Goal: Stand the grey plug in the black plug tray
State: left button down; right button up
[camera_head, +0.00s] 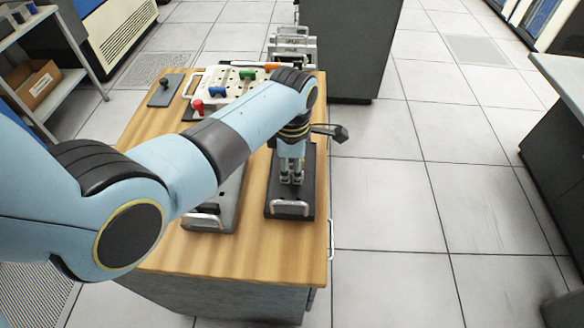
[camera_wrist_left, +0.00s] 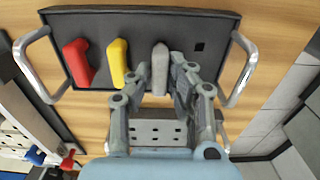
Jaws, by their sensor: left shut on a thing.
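The black plug tray (camera_wrist_left: 140,28) spans the top of the left wrist view; it also shows in the head view (camera_head: 275,200) near the table's right edge. A red plug (camera_wrist_left: 77,62) and a yellow plug (camera_wrist_left: 118,62) stand in it. The grey plug (camera_wrist_left: 160,68) is in line with them, beside an empty square hole (camera_wrist_left: 200,47). My left gripper (camera_wrist_left: 155,85) is shut on the grey plug, over the tray. I cannot tell whether its foot is fully seated. In the head view my left gripper (camera_head: 291,178) points down and hides the plugs. My right gripper is not in view.
A second, grey tray with a handle (camera_head: 212,208) lies left of the black one. A white holed board (camera_head: 230,88) with red, blue and green plugs lies behind. Metal handles rise at both tray ends. The table's front strip is clear.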

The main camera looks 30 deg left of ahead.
aim_at(292, 172)
pick_arm(q)
jog(key=shift+f, duration=0.15)
jog(key=shift+f+b, duration=0.35)
jog(key=shift+f, duration=0.1)
jog(key=shift+s+f, duration=0.1)
jog(key=shift+f, duration=0.1)
dwell(0.5)
jog(key=c, duration=1.2)
grip_release()
jog(key=shift+o, duration=0.2)
notch_tip(292, 172, up, 12)
